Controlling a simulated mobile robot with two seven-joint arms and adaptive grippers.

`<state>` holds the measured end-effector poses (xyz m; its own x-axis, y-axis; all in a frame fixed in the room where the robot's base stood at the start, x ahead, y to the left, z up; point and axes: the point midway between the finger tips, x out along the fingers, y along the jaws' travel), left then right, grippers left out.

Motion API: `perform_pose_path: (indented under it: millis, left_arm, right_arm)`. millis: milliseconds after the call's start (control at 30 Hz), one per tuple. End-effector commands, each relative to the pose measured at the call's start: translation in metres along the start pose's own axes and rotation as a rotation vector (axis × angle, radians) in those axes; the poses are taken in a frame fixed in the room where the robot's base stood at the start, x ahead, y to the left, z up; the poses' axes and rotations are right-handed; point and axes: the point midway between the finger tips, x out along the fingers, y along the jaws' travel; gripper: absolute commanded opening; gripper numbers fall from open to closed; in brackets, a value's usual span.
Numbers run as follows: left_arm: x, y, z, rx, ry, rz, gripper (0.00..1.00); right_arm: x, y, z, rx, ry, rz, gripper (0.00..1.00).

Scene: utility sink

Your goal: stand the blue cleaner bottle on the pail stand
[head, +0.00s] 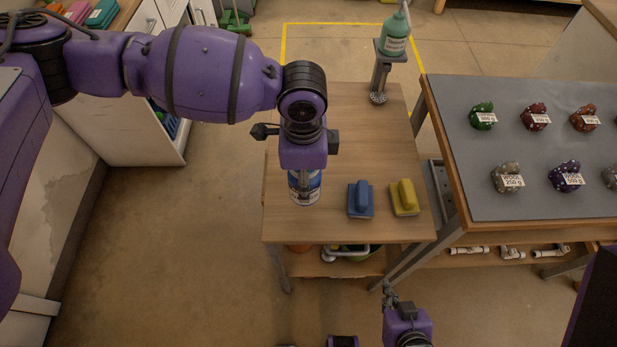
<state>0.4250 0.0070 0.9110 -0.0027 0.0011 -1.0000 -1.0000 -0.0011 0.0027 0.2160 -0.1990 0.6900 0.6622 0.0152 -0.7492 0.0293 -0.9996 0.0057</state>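A bottle with a blue and white label (304,189), likely the blue cleaner bottle, stands at the left edge of the wooden table. My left gripper (303,172) points down directly over it; the gripper body hides the bottle's top and most of the fingers, so its grip is unclear. A grey metal stand (380,78) with a square top and round foot stands at the table's far end. A green bottle with a white label (393,38) is on top of it. I cannot tell whether this is the pail stand. My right gripper (389,293) is low in front of the table, away from the bottles.
A blue brush or sponge block (360,199) and a yellow one (404,197) lie right of the bottle on the table (345,145). The table's middle is bare. A grey-topped table (540,150) with several labelled wool balls stands to the right. White cabinets stand left.

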Motion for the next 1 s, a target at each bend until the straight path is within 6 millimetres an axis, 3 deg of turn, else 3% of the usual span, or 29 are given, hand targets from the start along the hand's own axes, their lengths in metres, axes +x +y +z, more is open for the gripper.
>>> perform_pose_path:
  millis: [100,233,367,567,967,1000]
  left_arm:
    - [0.015,-0.013,-0.004,0.000,0.001,-0.002,0.10]
    - [0.021,-0.019,-0.007,0.000,0.002,-0.004,0.10]
    - [0.029,-0.025,-0.008,-0.001,0.001,-0.004,0.10]
    - [0.056,-0.024,-0.008,0.000,0.001,-0.003,0.10]
    - [0.060,-0.025,-0.007,-0.001,0.002,-0.006,0.10]
    - [0.060,-0.025,-0.007,-0.001,0.001,-0.006,0.56]
  right_arm:
    - [0.004,0.000,-0.006,0.002,0.014,0.001,0.00]
    - [0.004,0.000,-0.011,0.006,0.024,0.003,0.00]
    - [0.004,0.000,-0.008,0.006,0.019,0.004,0.00]
    - [0.004,0.003,0.000,0.003,0.008,0.008,0.00]
    - [0.003,0.007,0.001,-0.009,0.005,0.008,0.00]
    - [0.003,0.007,0.002,-0.009,0.005,0.008,0.00]
